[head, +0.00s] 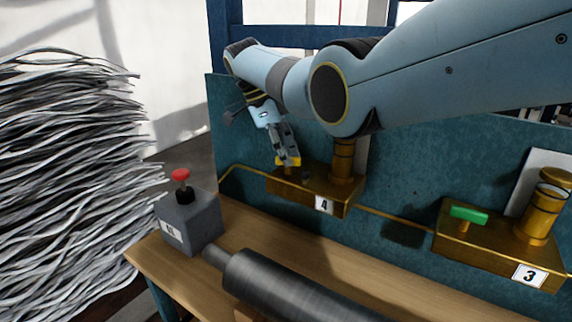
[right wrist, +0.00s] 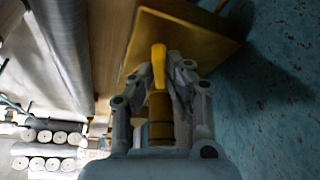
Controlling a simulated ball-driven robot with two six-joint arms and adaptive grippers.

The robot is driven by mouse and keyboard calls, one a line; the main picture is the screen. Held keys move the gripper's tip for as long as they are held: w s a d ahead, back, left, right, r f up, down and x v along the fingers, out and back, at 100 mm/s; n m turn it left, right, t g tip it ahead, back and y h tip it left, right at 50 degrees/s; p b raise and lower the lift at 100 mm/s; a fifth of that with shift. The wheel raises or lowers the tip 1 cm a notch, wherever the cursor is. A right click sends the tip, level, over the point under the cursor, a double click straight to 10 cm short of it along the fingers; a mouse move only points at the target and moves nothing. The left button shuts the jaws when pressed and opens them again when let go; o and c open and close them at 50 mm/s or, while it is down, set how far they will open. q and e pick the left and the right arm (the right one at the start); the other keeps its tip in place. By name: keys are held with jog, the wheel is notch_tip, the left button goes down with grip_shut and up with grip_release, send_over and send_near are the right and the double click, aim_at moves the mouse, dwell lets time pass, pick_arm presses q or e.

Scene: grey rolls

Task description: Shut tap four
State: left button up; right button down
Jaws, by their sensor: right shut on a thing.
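Tap four is a brass block (head: 305,189) with a "4" label on its front and a brass post on its right side. It sits against the blue-green panel. Its yellow handle (head: 291,161) is between the fingers of my right gripper (head: 286,153), which comes down on it from above. In the right wrist view the two fingers of the right gripper (right wrist: 160,75) close around the yellow handle (right wrist: 158,62), with the brass block (right wrist: 185,45) beyond. The fingers partly hide the handle. My left gripper is in neither view.
Tap three (head: 490,248), with a green handle (head: 468,214), stands to the right. A grey box (head: 190,225) with a red knob (head: 181,175) stands on the wooden bench. A dark roll (head: 290,288) lies in front. Grey strands (head: 75,180) are piled at the left.

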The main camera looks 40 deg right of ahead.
jog(key=shift+m+g+y+b, duration=0.4)
jog(key=shift+m+y+b, duration=0.3)
jog(key=shift+m+b, duration=1.15)
jog(key=shift+w, duration=0.1)
jog(key=c, duration=1.3)
grip_release()
jog(key=shift+c, duration=0.2)
